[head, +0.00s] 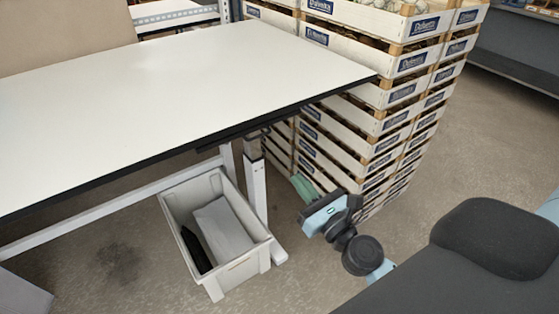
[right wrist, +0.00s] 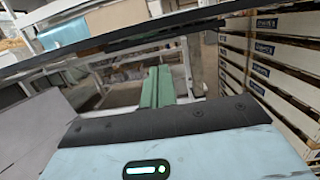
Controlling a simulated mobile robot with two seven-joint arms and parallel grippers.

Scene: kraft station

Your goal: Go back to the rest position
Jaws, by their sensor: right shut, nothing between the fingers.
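My right gripper (head: 303,188) is in the head view, low beside the table leg, below the level of the tabletop and in front of the stacked crates. Its green fingers also show in the right wrist view (right wrist: 157,86), pressed together with nothing between them. The dark wrist joints and light blue arm parts behind it are mine. My left gripper is in neither view.
A white table (head: 190,75) with a dark edge fills the left, its top bare. A grey bin (head: 243,272) with a white and a black item inside stands beneath. Stacked crates (head: 385,122) rise at the table's right end. Open floor (head: 455,140) lies right of them.

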